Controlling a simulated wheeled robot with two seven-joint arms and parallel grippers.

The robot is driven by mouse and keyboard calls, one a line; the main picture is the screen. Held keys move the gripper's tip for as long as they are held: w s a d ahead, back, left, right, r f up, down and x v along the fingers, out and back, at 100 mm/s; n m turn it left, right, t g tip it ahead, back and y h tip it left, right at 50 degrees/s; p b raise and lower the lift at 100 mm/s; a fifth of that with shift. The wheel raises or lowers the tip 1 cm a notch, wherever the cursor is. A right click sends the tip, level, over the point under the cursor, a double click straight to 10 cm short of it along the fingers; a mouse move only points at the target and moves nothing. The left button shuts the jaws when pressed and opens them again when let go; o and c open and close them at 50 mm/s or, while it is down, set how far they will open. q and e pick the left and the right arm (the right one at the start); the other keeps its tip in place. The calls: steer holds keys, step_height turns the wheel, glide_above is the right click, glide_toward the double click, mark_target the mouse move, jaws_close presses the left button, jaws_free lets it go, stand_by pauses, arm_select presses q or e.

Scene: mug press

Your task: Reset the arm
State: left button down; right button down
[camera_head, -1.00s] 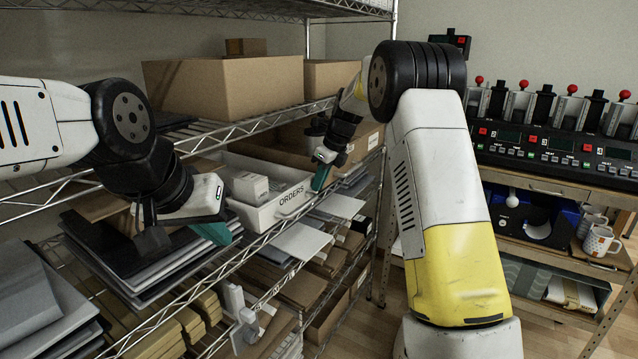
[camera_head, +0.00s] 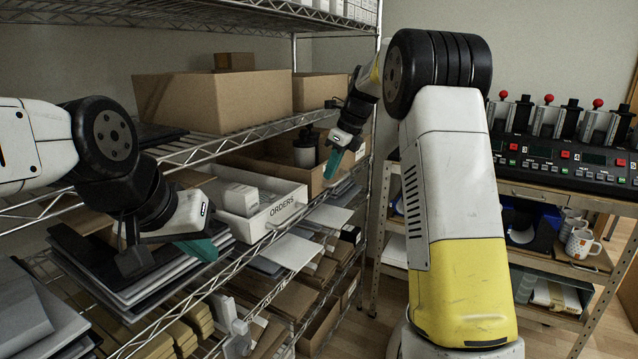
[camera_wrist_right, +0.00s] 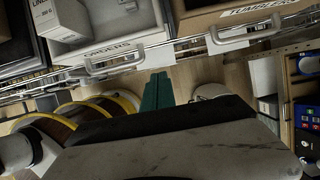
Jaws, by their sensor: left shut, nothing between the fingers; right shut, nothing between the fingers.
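My left gripper (camera_head: 205,250) shows at the left in the head view, with its teal fingers closed together and empty. It hangs in front of the wire shelf, beside a stack of dark flat sheets (camera_head: 150,283). My right gripper (camera_head: 332,164) shows near the centre, pointing down, shut and empty in front of the shelf. In the right wrist view its teal fingers (camera_wrist_right: 157,92) lie together with nothing between them. My right arm's white and yellow link fills the centre right of the head view.
A white ORDERS bin (camera_head: 262,212) sits on the wire shelf between the grippers. A large cardboard box (camera_head: 215,100) stands on the shelf above. Mug presses (camera_head: 570,160) stand on a bench at the right, with mugs (camera_head: 580,243) below. Floor shows between shelf and bench.

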steer(key=s+d+r+n+t, duration=0.1)
steer(key=s+d+r+n, duration=0.1)
steer(key=s+r+n, duration=0.5)
steer(key=s+d+n+t, duration=0.15)
steer(key=s+n, duration=0.25)
steer(key=s, duration=0.7)
steer(key=s+f+n, duration=0.2)
steer(key=s+n, duration=0.5)
steer(key=s, duration=0.2)
steer(key=s+d+f+n+t+h, duration=0.1)
steer(key=s+f+n, duration=0.2)
steer(key=s+n, duration=0.4)
steer(key=s, duration=0.2)
steer(key=shift+s+f, duration=0.35)
steer(key=shift+s, duration=0.05)
